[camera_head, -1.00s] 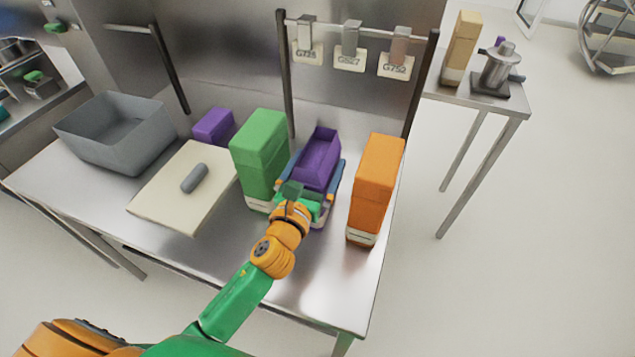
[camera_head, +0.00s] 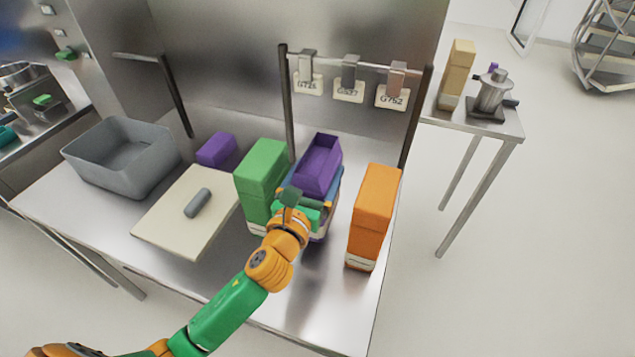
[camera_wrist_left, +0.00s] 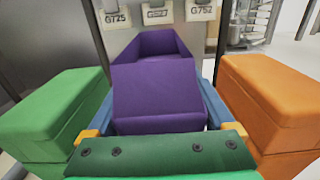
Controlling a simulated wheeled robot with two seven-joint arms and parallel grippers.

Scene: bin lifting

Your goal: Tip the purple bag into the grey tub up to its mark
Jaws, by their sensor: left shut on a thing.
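The purple bag (camera_head: 318,165) is upright with an open top, between a green box and an orange box. My left gripper (camera_head: 314,192) is shut on it, with a finger along each side. The bag also fills the middle of the left wrist view (camera_wrist_left: 158,95), between the fingers of my left gripper (camera_wrist_left: 150,103). Its lower part is mostly hidden by the gripper. The grey tub (camera_head: 85,170) stands at the left of the table, apart from the bag, and its visible inside looks empty. I cannot make out a mark on it. My right gripper is not in view.
The green box (camera_head: 262,170) and orange box (camera_head: 376,200) stand close on either side of the bag. A cream board (camera_head: 165,220) with a grey cylinder (camera_head: 197,203) and a small purple block (camera_head: 216,150) lie towards the tub. A rail with tags (camera_head: 348,92) is behind.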

